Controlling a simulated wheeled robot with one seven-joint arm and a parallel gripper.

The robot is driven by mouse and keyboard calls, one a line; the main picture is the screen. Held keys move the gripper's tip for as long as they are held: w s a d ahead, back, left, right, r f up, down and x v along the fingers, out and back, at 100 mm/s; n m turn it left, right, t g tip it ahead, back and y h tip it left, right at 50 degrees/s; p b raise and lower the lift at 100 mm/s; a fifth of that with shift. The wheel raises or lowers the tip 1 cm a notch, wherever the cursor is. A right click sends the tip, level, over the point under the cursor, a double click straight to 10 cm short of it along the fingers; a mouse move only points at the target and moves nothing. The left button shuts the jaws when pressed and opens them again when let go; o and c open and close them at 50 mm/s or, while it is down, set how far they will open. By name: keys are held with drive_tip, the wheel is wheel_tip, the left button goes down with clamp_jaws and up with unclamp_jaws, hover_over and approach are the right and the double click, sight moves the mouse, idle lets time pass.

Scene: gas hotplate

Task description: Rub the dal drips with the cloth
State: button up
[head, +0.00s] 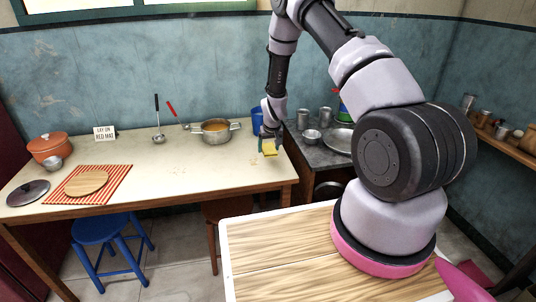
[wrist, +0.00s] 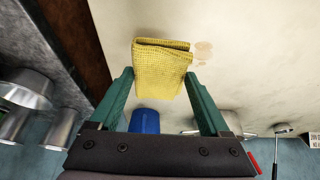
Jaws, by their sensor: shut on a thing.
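My gripper (head: 269,147) is shut on a folded yellow cloth (wrist: 162,68), held between its green fingers near the right end of the cream table (head: 150,160). The cloth also shows in the head view (head: 269,148). In the wrist view the brownish dal drips (wrist: 203,50) lie on the tabletop just right of the cloth, apart from it in the picture. In the head view the drips (head: 176,168) are faint. I cannot tell whether the cloth touches the table.
A steel pot of dal (head: 215,131) stands at the table's back, with a blue cup (head: 257,118) to its right. A ladle (head: 159,135) and a red-handled utensil stand left of the pot. A striped mat (head: 88,184) with a wooden board lies left. The table's middle is clear.

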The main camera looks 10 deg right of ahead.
drive_tip(key=shift+r, duration=1.35)
drive_tip(key=shift+a, duration=0.1)
